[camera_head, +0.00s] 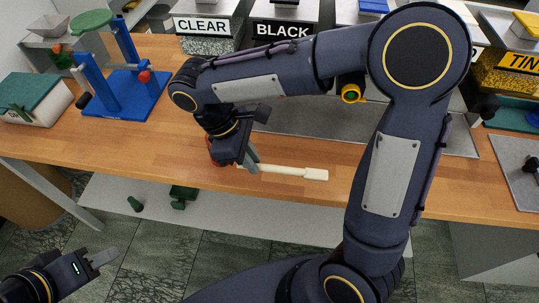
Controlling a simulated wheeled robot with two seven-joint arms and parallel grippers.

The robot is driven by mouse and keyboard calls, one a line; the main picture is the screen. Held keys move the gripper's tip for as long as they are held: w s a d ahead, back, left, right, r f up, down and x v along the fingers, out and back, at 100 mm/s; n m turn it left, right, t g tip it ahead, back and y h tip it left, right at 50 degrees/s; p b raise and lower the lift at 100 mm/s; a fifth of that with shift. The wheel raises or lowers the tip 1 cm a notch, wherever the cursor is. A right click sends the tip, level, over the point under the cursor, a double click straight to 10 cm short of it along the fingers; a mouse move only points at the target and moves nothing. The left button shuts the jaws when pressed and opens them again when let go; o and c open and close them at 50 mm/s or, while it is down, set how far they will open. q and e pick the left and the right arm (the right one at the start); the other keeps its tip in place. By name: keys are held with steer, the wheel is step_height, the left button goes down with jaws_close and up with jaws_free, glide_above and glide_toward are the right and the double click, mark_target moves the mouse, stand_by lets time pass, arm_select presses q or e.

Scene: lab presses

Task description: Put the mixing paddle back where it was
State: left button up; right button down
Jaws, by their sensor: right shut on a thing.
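The mixing paddle (300,172) is a cream-coloured bar with a wider block at its right end. It lies level over the wooden bench near the front edge; I cannot tell whether it touches the bench. My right gripper (250,163) is shut on the paddle's left part, and its fingers hide some of it. A reddish thing (213,153) shows partly behind that gripper; I cannot tell what it is. My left gripper (101,257) is at the lower left, in front of the bench and away from the paddle. Its finger gap is not clear.
A blue press frame (130,93) with a green top stands on the bench's left. A white box with a green top (32,98) is beside it. Bins labelled CLEAR (202,26) and BLACK (283,30) stand behind. My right arm hides much of the grey plate (315,120).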

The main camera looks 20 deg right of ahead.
steer(key=w+d+f, duration=0.1)
steer(key=w+f, duration=0.1)
steer(key=w+d+f, duration=0.1)
steer(key=d+f, duration=0.1)
steer(key=w+d+f, duration=0.2)
steer(key=shift+w+d+f+p, duration=0.2)
steer(key=shift+w+f+p, duration=0.1)
steer(key=shift+f+p, duration=0.1)
steer(key=f, duration=0.3)
steer(key=shift+w+d+f, duration=0.2)
steer(key=shift+f, duration=0.2)
steer(key=c, duration=1.4)
jaws_free()
steer(key=shift+r, duration=0.1)
